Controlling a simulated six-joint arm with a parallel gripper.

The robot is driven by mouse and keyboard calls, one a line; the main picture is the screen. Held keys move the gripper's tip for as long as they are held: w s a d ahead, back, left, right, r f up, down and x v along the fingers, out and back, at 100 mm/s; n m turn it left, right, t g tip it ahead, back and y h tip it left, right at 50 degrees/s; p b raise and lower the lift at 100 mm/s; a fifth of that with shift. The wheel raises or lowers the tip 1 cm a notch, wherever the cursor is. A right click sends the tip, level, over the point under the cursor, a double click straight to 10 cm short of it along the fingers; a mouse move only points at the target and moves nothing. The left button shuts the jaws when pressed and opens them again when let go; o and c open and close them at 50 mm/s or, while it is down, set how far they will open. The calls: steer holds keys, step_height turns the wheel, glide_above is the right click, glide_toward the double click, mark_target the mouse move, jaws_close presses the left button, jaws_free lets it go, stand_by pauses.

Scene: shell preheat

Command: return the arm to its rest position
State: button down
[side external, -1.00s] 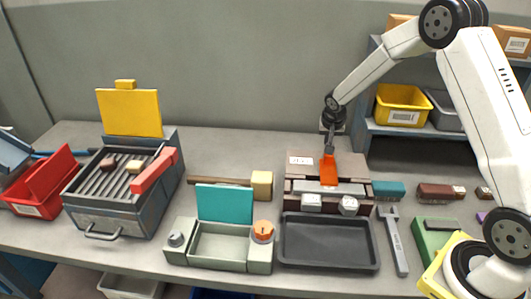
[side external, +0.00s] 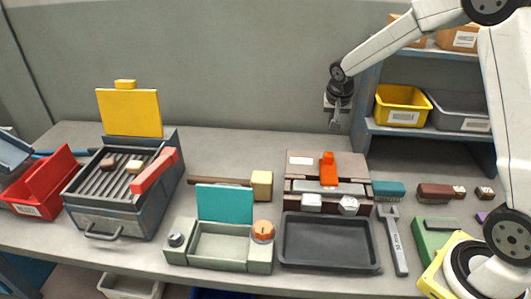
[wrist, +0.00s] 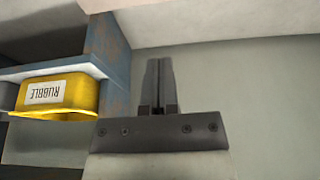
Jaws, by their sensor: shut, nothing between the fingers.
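My gripper (side external: 335,122) hangs in the air near the back wall, above and behind the brown device with the orange lever (side external: 328,168). Its fingers point down and are shut with nothing between them. In the wrist view the closed fingers (wrist: 159,86) show against the plain wall. The orange lever stands on the brown device (side external: 300,172), apart from my gripper.
A blue shelf (side external: 375,128) with a yellow bin (side external: 402,106) and a grey bin (side external: 455,112) stands right of my gripper. Below are a dark tray (side external: 330,243), a wrench (side external: 394,240), a teal-lidded box (side external: 222,203) and a yellow-lidded grill (side external: 130,112). Air left of my gripper is clear.

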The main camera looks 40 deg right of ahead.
steer(key=shift+a, duration=0.1)
steer(key=s+a+f+n+y, duration=0.1)
steer(key=s+a+n, duration=0.3)
steer(key=s+a, duration=0.3)
steer(key=s+a+f+n+y, duration=0.1)
steer(key=s+a+n, duration=0.4)
steer(key=s, duration=0.7)
steer(key=shift+s+a+f+y, duration=0.2)
steer(key=shift+a+f+y, duration=0.2)
steer(key=shift+a, duration=0.8)
